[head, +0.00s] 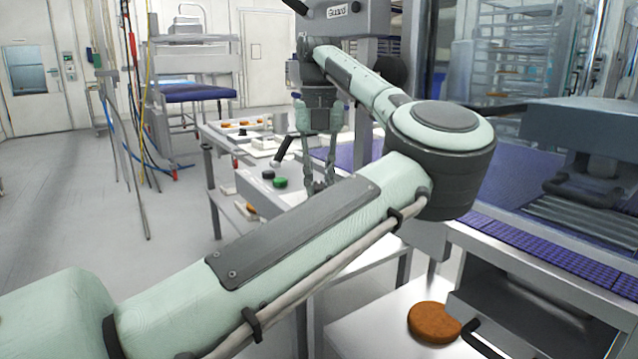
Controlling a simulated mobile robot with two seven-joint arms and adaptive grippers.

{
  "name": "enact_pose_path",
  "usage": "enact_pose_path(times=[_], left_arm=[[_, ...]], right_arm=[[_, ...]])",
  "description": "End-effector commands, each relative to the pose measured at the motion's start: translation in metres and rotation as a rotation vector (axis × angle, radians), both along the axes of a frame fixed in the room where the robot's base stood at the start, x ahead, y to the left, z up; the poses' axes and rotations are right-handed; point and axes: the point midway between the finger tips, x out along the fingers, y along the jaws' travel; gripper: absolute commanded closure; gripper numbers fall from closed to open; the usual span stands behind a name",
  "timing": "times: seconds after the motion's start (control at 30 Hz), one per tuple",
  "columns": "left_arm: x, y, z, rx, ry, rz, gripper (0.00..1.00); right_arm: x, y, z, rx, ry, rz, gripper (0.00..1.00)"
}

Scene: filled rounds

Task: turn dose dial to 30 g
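My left arm comes in from the lower left, bends at its elbow on the right and reaches back to the work table. My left gripper (319,186) points down over that table, its two fingers apart with nothing visible between them. Left of the gripper is a grey control box (262,190) with a green button (280,182), a dark knob (268,174) and a black lever (285,150). I cannot tell which of these is the dose dial, and no scale mark is readable. My forearm hides part of the box and table. My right gripper is not in view.
A brown round (433,322) lies on a pale surface at the lower right, beside grey machinery. A purple conveyor belt (540,244) runs along the right. Trays with rounds (240,124) lie on the table's far end. Hoses hang at the left, over open floor (90,220).

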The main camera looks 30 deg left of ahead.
Motion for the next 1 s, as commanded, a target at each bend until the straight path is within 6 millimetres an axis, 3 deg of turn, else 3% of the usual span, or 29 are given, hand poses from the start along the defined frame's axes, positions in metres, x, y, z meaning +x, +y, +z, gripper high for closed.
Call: enact_pose_path(times=[0.5, 1.0], left_arm=[[0.000, 0.001, 0.001, 0.003, -0.003, -0.400, 1.00], [0.001, 0.000, 0.001, 0.003, -0.003, -0.517, 1.00]], right_arm=[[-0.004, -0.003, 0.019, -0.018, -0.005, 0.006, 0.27], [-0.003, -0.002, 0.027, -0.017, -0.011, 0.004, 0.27]])
